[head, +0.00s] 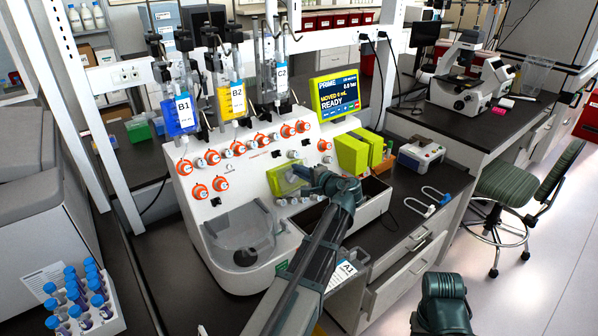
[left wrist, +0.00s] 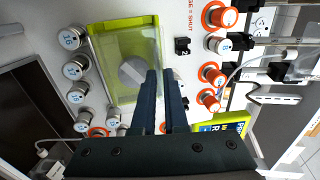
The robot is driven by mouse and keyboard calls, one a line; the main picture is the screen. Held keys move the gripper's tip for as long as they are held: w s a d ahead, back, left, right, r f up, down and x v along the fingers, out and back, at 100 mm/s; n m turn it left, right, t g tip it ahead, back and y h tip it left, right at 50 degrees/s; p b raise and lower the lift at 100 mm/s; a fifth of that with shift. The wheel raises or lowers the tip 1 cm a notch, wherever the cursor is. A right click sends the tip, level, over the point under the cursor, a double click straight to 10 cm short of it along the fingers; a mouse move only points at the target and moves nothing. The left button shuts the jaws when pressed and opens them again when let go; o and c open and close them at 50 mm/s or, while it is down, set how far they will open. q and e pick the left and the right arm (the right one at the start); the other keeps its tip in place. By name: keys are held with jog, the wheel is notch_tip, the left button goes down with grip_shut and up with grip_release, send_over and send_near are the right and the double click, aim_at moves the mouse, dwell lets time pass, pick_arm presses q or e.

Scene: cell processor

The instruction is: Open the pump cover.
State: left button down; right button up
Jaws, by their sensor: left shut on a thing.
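The pump cover (head: 284,180) is a clear pane with a yellow-green frame on the white front panel of the cell processor (head: 240,150). In the left wrist view the cover (left wrist: 110,28) lies over a round grey pump knob (left wrist: 133,70). I cannot tell whether it is slightly lifted. My left gripper (head: 306,180) is at the cover's right side in the head view. In the left wrist view its dark fingers (left wrist: 160,78) are close together at the cover's edge, shut on it. The fingers hide the gripped spot.
Orange and grey knobs (head: 288,131) surround the cover. A screen (head: 336,94) reading READY stands above. Yellow-green blocks (head: 352,154) sit to the right. Bags (head: 232,102) hang behind the panel. A tube rack (head: 84,316) stands at lower left.

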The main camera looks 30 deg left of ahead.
pick_arm(q)
jog(key=shift+f, duration=0.1)
jog(key=s+d+f+t+y+b, duration=0.2)
jog(key=d+f+y+b, duration=0.4)
jog(key=b, duration=2.2)
jog(key=shift+s+d+f+t+y, duration=0.25)
jog(key=shift+f+t+y, duration=0.35)
jog(key=shift+f+y, duration=1.25)
jog(key=shift+s+a+f+h, duration=0.1)
jog(key=shift+f+h, duration=0.45)
